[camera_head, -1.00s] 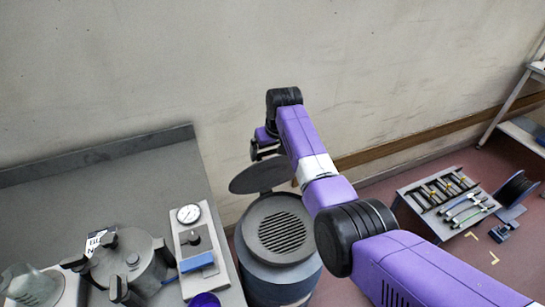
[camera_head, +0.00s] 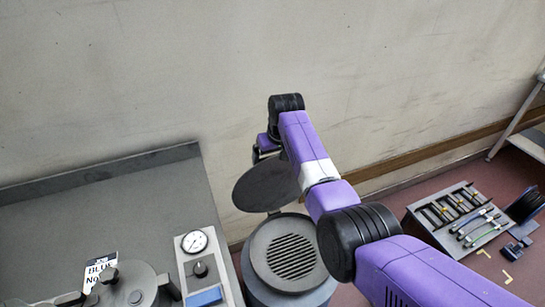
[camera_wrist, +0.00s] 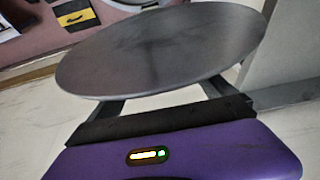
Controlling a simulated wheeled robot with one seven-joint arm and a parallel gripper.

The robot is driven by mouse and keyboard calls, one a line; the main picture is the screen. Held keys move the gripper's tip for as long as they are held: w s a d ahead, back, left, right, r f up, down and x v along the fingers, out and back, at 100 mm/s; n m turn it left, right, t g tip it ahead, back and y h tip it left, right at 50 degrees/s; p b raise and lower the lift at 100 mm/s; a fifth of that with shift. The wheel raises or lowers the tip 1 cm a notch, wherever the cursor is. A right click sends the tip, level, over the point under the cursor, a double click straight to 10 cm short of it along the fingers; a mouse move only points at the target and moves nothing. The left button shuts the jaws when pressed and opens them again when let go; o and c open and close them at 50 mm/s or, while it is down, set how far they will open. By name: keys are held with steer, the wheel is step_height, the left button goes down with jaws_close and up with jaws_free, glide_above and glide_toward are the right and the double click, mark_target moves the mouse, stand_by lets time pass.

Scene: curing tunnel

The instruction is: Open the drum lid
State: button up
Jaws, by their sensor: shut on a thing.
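The drum (camera_head: 262,288) is a blue-grey cylinder with a grated top (camera_head: 290,255), standing beside the bench. The drum lid (camera_head: 268,186), a dark round disc, is raised at the back of the drum and tilted steeply, leaving the grated top exposed. My gripper (camera_head: 262,152) is behind the upper edge of the lid, mostly hidden by it. In the wrist view, the lid (camera_wrist: 160,45) fills the space ahead of my gripper (camera_wrist: 165,97). The fingers reach under its near edge and the tips are hidden. My gripper is shut on the lid.
A grey bench (camera_head: 120,205) on the left carries a pressure gauge panel (camera_head: 195,242) and a lidded metal pot (camera_head: 128,285). A wall stands close behind.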

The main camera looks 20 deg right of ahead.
steer(key=shift+f, duration=0.1)
steer(key=o, duration=1.7)
steer(key=shift+b+v, duration=0.3)
steer(key=shift+v, duration=3.65)
